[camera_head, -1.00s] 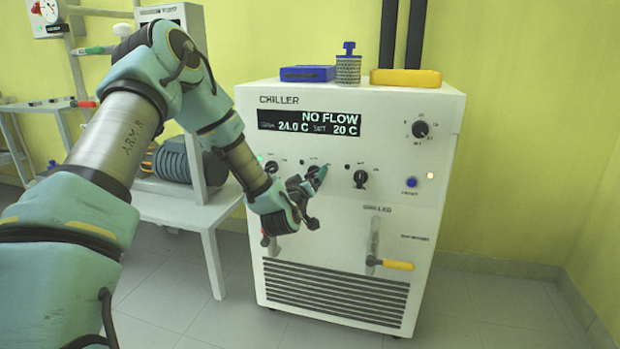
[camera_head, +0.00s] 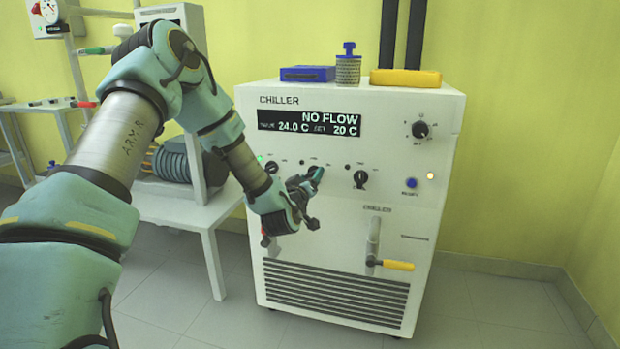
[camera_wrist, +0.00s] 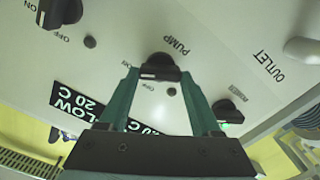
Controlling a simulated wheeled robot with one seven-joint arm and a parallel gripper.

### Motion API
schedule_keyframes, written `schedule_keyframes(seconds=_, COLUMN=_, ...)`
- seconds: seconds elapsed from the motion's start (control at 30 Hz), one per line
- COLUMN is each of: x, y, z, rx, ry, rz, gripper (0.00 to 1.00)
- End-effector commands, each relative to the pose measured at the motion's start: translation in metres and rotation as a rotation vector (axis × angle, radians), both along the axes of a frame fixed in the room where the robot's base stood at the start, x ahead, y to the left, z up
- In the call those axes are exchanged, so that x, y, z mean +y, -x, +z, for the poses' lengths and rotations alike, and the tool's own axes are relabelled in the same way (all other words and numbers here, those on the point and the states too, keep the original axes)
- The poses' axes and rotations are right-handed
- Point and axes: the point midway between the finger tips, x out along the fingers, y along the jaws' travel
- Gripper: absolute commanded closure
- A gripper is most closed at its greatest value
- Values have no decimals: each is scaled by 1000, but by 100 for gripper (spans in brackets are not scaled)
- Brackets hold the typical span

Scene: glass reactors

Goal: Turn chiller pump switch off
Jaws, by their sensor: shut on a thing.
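The chiller (camera_head: 345,225) is a white cabinet whose display (camera_head: 310,122) reads NO FLOW, 24.0 C and set 20 C. The pump switch (camera_wrist: 160,68) is a black rotary knob under the word PUMP, which appears inverted in the wrist view. My gripper (camera_wrist: 160,76) has one finger on each side of this knob and is shut on it. In the head view, my gripper (camera_head: 315,174) reaches the middle knob of the row from the left and largely hides it. The small lamp (camera_wrist: 171,92) by the pump knob looks dark. The knob's exact setting is hard to read.
Similar knobs sit left (camera_head: 271,168) and right (camera_head: 360,179) of the pump switch; a green lamp (camera_head: 260,159) glows by the left one. A dial (camera_head: 420,129), blue button (camera_head: 411,183) and yellow-handled valve (camera_head: 397,265) are further right. A white table (camera_head: 190,211) stands left.

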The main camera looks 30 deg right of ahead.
Motion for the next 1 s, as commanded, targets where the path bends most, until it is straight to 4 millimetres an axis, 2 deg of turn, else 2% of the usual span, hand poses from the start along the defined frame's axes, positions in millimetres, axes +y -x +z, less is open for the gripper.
schedule_keyframes(seconds=0.47, x=1, y=0, z=-1, rx=77, ry=82, rz=1, gripper=91)
schedule_keyframes(seconds=1.0, x=2, y=-2, z=-3, rx=405, ry=436, rz=1, gripper=91)
